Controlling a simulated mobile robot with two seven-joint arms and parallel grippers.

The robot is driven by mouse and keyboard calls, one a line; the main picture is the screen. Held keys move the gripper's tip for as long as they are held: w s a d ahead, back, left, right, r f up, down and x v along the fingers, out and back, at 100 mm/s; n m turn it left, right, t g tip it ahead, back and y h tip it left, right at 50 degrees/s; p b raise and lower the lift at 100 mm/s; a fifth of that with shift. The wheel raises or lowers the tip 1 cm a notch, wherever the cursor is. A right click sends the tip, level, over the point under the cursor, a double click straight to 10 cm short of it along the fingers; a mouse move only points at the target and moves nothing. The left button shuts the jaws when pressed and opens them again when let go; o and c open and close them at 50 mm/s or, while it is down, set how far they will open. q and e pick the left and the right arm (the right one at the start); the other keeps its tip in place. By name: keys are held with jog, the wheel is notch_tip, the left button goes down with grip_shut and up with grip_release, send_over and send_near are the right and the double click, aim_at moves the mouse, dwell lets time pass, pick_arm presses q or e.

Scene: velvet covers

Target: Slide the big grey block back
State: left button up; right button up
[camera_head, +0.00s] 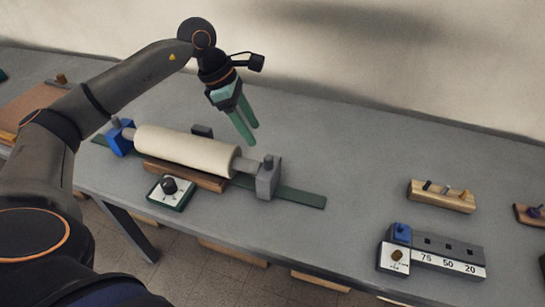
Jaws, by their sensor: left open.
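The big grey block (268,180) stands upright on a long green rail (302,196), with a small grey knob on its top. A grey spindle runs from its left side into a cream roller (186,152). A blue block (121,138) stands at the roller's other end. My left gripper (253,134) has green fingers, is open and empty, and hangs above the table behind the roller, up and left of the grey block and apart from it. My right gripper is not in view.
A dial box (170,193) sits in front of the roller, near the table's front edge. A wooden peg holder (441,196) and a grey unit marked 75, 50, 20 (447,262) lie to the right. The table between rail and peg holder is clear.

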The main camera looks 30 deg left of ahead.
aim_at(269, 157)
pick_arm(q)
jog(key=x, duration=1)
jog(key=shift+d+f, duration=0.2)
jog(key=shift+d, duration=0.05)
grip_shut()
dwell(0.9)
